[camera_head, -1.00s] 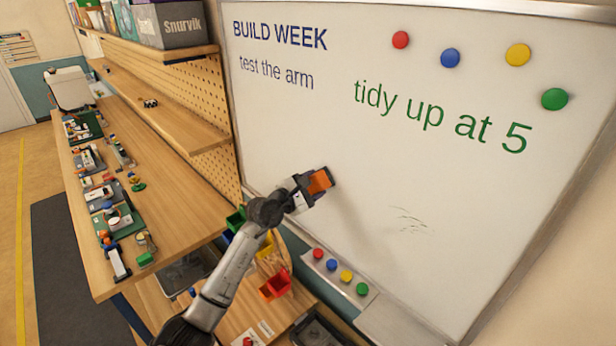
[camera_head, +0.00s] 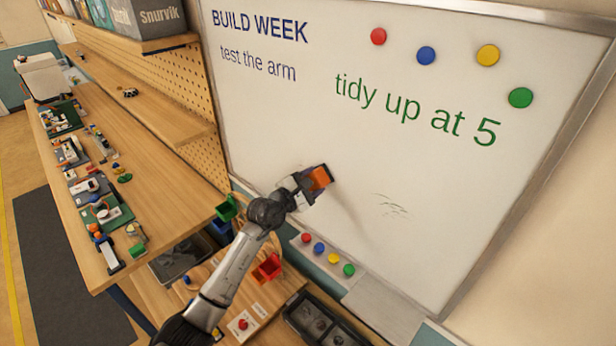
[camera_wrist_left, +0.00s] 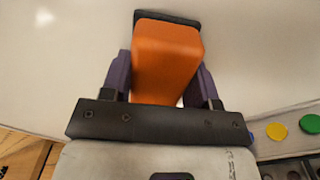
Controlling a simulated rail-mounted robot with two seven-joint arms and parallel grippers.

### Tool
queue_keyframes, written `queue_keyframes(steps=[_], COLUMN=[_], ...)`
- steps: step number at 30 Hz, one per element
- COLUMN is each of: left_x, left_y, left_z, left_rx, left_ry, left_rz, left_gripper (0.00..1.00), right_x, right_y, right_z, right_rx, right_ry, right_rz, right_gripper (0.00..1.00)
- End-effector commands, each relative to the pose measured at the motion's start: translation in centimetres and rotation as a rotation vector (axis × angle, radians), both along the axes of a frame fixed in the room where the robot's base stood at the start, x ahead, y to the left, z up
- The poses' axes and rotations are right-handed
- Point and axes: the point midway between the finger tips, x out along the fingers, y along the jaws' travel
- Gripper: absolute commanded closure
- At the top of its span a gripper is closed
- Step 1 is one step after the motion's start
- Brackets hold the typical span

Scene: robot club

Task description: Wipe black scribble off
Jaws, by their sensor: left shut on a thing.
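The whiteboard (camera_head: 270,130) carries a faint black scribble (camera_head: 390,206) of a few thin strokes at its lower middle. My left gripper (camera_head: 314,180) is shut on an orange eraser (camera_head: 321,177) with a dark pad. In the left wrist view the eraser (camera_wrist_left: 167,58) sits between the two purple-grey fingers, its dark pad on the far side toward the board. The eraser is left of the scribble and slightly higher in the head view. I cannot tell whether the pad touches the board. My right gripper does not show.
Green writing (camera_head: 418,110) and blue writing (camera_head: 260,27) stand higher on the board. Several round magnets (camera_head: 426,55) are at its top right, and more lie on the ledge (camera_head: 330,257) below. A workbench (camera_head: 150,180) and coloured bins (camera_head: 266,268) are at the left.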

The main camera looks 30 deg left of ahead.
Motion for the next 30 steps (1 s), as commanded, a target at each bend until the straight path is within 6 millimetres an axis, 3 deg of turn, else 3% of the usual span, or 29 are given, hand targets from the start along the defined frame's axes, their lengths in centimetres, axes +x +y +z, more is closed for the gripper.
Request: queue_keyframes(steps=[3, 14, 22, 30], left_x=[-0.2, -0.5, -0.3, 0.0], left_y=[-1.0, -2.8, -2.2, 0.0], left_z=[0.5, 0.1, -0.1, -0.2], left_rx=[-0.002, 0.0, 0.001, 0.002], left_ry=[0.0, -0.001, 0.0, -0.002], left_rz=[-0.002, -0.001, 0.001, 0.001], left_gripper=[0.69, 0.69, 0.69, 0.69], right_x=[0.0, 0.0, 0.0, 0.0], right_y=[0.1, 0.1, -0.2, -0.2], right_z=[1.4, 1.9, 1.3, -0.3], right_rx=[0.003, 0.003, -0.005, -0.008], right_ry=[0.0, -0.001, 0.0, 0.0], right_rz=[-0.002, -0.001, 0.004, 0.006], right_gripper=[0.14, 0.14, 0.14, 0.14])
